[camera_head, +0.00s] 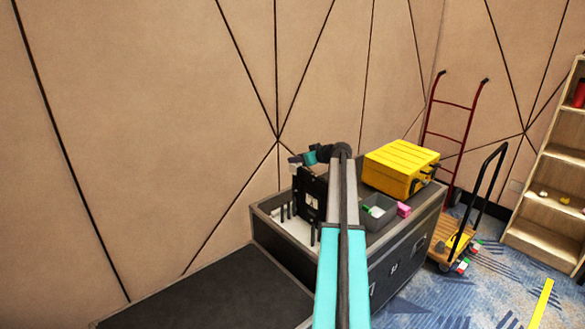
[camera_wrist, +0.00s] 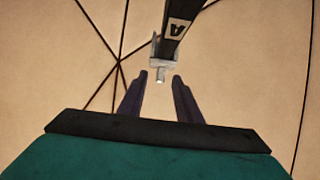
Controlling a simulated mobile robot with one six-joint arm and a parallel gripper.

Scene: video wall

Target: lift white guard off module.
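The black module (camera_head: 311,194) stands upright at the left end of the road case in the head view. In the wrist view the module (camera_wrist: 180,25) is a black bar marked "A", coming in from the top. The white guard (camera_wrist: 164,63) is a small pale cap on its end, with a short tab pointing toward me. My gripper (camera_wrist: 161,76) is open, its two dark fingers apart on either side of the tab. I cannot tell whether they touch it. In the head view my gripper (camera_head: 299,161) is small beside the module's top, where details are unclear.
The dark case (camera_head: 385,262) also bears a yellow box (camera_head: 401,166), a grey bin (camera_head: 379,213) and a pink block (camera_head: 404,209). A low black surface (camera_head: 205,295) lies front left. A red hand truck (camera_head: 450,137), cart (camera_head: 462,242) and shelf (camera_head: 548,215) stand right. The panelled wall is close behind.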

